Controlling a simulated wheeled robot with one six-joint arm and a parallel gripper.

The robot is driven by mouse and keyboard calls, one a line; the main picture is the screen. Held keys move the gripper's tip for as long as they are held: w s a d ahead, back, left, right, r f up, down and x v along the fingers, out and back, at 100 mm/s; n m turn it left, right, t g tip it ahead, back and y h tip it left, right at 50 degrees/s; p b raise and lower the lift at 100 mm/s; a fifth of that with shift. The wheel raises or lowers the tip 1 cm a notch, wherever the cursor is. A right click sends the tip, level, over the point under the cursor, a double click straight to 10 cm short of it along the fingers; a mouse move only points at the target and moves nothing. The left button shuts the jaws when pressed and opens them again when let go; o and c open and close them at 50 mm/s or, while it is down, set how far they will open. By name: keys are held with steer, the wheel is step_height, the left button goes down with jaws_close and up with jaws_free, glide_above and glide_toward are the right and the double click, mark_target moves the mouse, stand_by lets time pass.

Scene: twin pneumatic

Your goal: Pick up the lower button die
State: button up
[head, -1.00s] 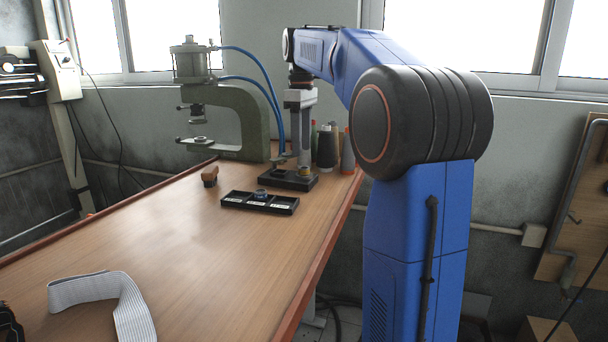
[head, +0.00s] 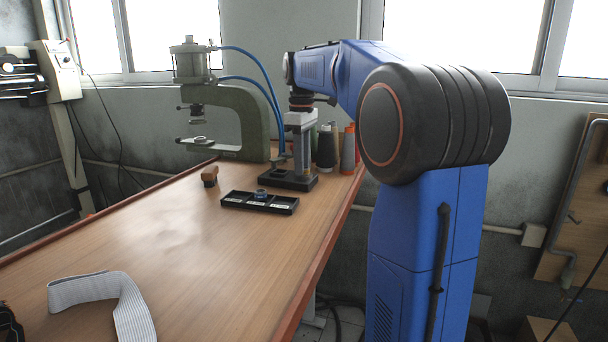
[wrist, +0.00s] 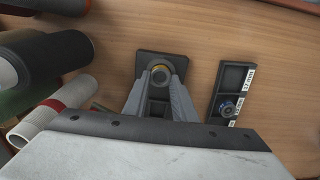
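A round, brass-rimmed die (wrist: 159,73) sits at the far end of a small black block (wrist: 150,57) in the wrist view. My gripper (wrist: 160,79) is pointed down over this block, its two grey fingers apart, one on each side of the die. I cannot tell whether they touch it. In the head view my gripper (head: 303,174) is low over the black block (head: 278,178), and the die is hidden behind the fingers. A second round piece with a blue ring (head: 262,193) sits in the black labelled tray (head: 232,202); it also shows in the wrist view (wrist: 228,108).
A green C-frame press (head: 245,120) with blue hoses stands behind on the left. Several thread cones (head: 326,150) stand close to the right of my gripper. A small brush (head: 209,177) and a striped elastic band (head: 100,290) lie on the table (head: 180,240). The table's middle is clear.

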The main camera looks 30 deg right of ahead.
jaws_close()
steer(key=shift+r, duration=0.1)
